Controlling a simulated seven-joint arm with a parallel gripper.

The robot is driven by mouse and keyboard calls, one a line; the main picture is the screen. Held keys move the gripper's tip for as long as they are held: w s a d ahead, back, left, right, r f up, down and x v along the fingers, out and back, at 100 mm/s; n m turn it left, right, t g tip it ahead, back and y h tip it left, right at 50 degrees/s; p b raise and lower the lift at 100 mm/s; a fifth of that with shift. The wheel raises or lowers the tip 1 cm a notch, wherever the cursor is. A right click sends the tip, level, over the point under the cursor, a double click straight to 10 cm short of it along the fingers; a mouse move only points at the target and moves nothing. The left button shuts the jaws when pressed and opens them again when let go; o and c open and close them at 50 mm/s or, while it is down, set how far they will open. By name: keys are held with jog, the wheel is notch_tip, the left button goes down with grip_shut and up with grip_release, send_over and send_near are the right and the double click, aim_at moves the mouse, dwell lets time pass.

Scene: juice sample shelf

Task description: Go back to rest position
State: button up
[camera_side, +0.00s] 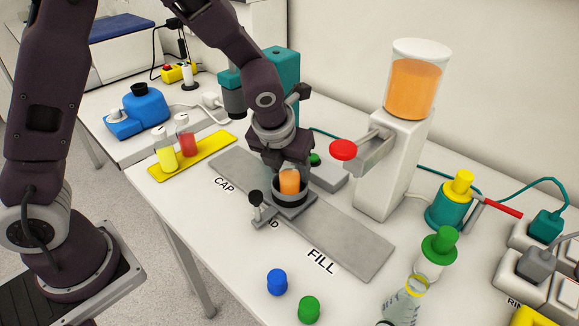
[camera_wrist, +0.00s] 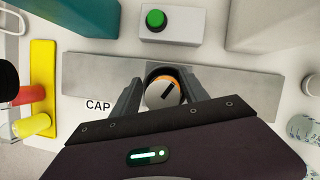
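My gripper (camera_side: 287,166) is low over the sliding carriage on the grey rail (camera_side: 350,245), at an orange-filled sample bottle (camera_side: 289,184). The bottle stands upright in the dark round holder (camera_side: 291,203) of the carriage, between the CAP and FILL labels. The side view partly hides the fingertips.
A yellow tray (camera_side: 212,148) with a yellow and a red bottle is left of the rail. A white dispenser (camera_side: 390,170) with an orange tank and a teal machine (camera_side: 281,68) stand behind. Blue (camera_side: 277,281) and green (camera_side: 309,309) caps lie in front. Space above the front table is clear.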

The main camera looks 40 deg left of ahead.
jog(key=v, duration=0.6)
jog(key=shift+r, duration=0.3)
jog(key=s+a+r+n, duration=0.1)
jog(key=s+r+n, duration=0.2)
jog(key=s+n, duration=0.4)
jog(key=s+a+r+n+h, duration=0.1)
jog(key=s+a+r+n, duration=0.1)
jog(key=s+n, duration=0.6)
jog(key=s+a+r+n+t, duration=0.1)
jog(key=s+r+n, duration=0.4)
jog(key=n, duration=1.2)
jog(key=s, duration=0.2)
jog(key=shift+s+a, duration=0.35)
jog(key=shift+s, duration=0.05)
